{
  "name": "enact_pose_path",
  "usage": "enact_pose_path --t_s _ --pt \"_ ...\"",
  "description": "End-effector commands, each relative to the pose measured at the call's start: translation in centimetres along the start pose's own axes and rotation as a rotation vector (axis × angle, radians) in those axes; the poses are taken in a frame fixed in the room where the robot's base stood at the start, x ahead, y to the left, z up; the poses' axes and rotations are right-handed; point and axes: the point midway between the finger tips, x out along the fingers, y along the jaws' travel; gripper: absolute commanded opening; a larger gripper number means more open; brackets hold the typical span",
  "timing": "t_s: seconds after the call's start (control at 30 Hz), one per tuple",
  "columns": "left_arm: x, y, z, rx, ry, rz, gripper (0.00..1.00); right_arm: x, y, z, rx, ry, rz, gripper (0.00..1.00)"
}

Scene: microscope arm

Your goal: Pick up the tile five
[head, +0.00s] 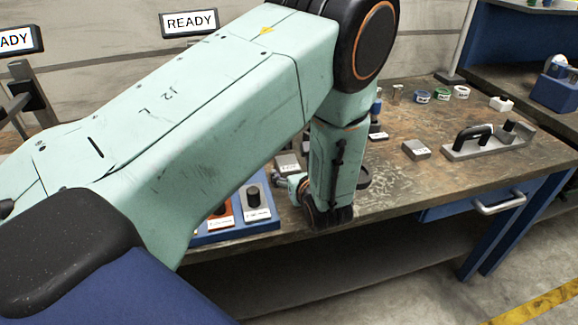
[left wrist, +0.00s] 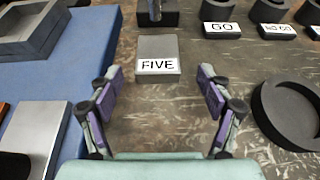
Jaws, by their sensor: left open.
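The tile five (left wrist: 158,49) is a grey block with a white label reading FIVE, lying flat on the worn table. In the left wrist view it is ahead of my left gripper (left wrist: 160,93), roughly centred between the purple-padded fingers. The fingers are spread apart, with bare table between them and nothing held. In the head view a grey block with a white label (head: 287,162) beside my left wrist looks like this tile, but its text is too small to read. My left arm hides part of the table there. My right gripper is not in view.
A blue tray (left wrist: 75,75) lies left of the tile. Blocks marked GO (left wrist: 221,30) and NO GO (left wrist: 277,31) stand behind right. Another grey block (head: 416,150) sits farther right.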

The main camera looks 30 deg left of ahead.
Motion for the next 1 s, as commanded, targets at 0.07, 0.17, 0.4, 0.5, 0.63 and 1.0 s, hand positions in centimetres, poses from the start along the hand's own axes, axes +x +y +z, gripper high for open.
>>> enact_pose_path --t_s 0.07,0.17,0.4,0.5,0.63,1.0 --pt "1.3 0.1 0.3 -0.005 0.001 0.004 0.78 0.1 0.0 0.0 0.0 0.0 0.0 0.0" --pt "2.6 0.1 0.2 -0.004 0.001 0.004 0.78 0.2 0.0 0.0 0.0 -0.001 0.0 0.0" --pt "3.6 -0.1 0.4 -0.002 0.0 0.003 0.78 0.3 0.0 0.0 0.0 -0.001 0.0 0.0" --pt "3.6 -0.1 0.4 -0.002 0.0 0.002 0.78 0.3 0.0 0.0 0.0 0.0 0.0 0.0" --pt "3.6 -0.1 0.4 -0.002 0.0 0.002 0.7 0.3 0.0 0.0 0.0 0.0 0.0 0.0" --pt "3.6 -0.1 0.4 -0.001 0.0 0.002 0.38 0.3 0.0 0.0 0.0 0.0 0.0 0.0"
